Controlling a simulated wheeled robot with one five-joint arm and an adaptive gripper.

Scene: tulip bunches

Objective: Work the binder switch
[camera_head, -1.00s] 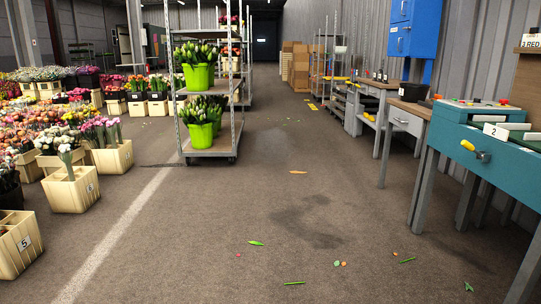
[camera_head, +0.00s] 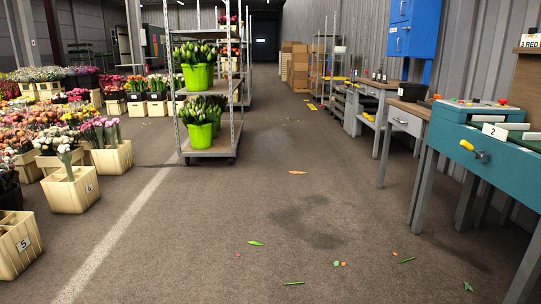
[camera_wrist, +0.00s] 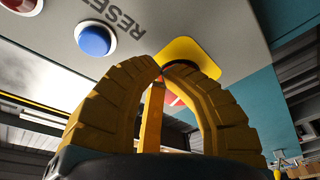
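In the wrist view my gripper (camera_wrist: 163,68) has two ribbed yellow fingers that arch inward, and their tips meet or nearly meet. The tips are in front of a yellow plate (camera_wrist: 195,56) on a grey panel (camera_wrist: 190,22). A red part (camera_wrist: 171,98) shows between the fingers, mostly hidden, so I cannot tell whether it is the binder switch or whether the tips touch it. A blue button (camera_wrist: 95,39) and the printed word RESET are to the left. In the head view the teal bench machine (camera_head: 500,166) stands at the right, with red knobs on top. My gripper is outside that view.
A yellow-handled crank (camera_head: 470,148) sticks out from the machine's front. A flower trolley (camera_head: 212,152) stands left of centre, and crates of flowers (camera_head: 72,194) line the left. The middle floor is open, with scattered leaves and petals. Another bench (camera_head: 404,121) stands farther back.

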